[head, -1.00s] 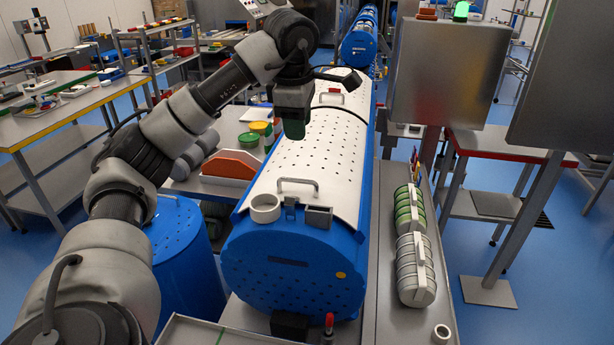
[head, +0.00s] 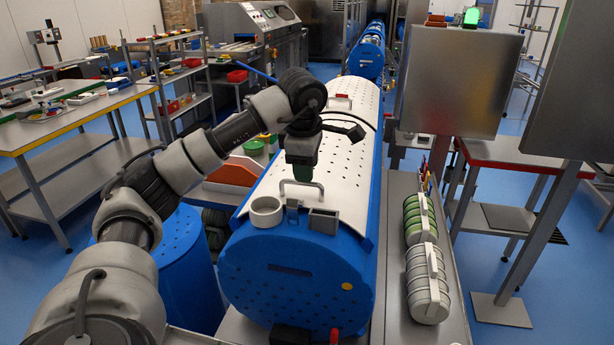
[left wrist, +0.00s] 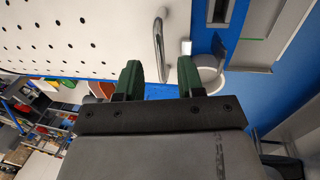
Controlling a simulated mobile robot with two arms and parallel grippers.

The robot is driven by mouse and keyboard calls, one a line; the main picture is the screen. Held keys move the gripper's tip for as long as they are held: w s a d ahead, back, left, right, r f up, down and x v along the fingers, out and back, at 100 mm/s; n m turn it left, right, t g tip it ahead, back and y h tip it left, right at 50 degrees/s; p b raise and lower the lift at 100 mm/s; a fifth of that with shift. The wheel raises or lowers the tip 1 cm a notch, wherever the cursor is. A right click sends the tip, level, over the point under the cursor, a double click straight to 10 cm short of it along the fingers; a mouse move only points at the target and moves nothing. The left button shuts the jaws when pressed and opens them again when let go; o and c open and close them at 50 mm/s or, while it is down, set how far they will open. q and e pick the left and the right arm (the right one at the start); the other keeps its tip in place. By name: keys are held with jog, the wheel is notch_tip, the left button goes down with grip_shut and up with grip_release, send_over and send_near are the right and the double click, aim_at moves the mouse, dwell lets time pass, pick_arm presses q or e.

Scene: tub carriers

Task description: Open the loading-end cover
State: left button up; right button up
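The loading-end cover (head: 322,165) is a white perforated curved panel lying shut on top of a long blue drum (head: 290,275). Its grey bar handle (head: 302,186) stands near the front end. My left gripper (head: 302,173) points down just above this handle, dark green fingers apart. In the left wrist view the left gripper (left wrist: 160,70) is open and empty, and the handle (left wrist: 159,45) appears in line with the gap between the fingertips. I cannot tell whether they touch. My right gripper is not in view.
A white ring (head: 266,211) and a grey box-shaped bracket (head: 323,220) sit at the drum's front edge. Green and white tub carriers (head: 428,282) lie on the metal bench to the right. A grey panel on a post (head: 458,80) stands beyond it.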

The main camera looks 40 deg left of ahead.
aim_at(307, 185)
pick_arm(q)
jog(key=shift+w+a+f, duration=0.1)
jog(key=shift+w+f, duration=0.1)
jog(key=shift+f, duration=1.4)
jog(key=shift+w, duration=0.1)
grip_shut()
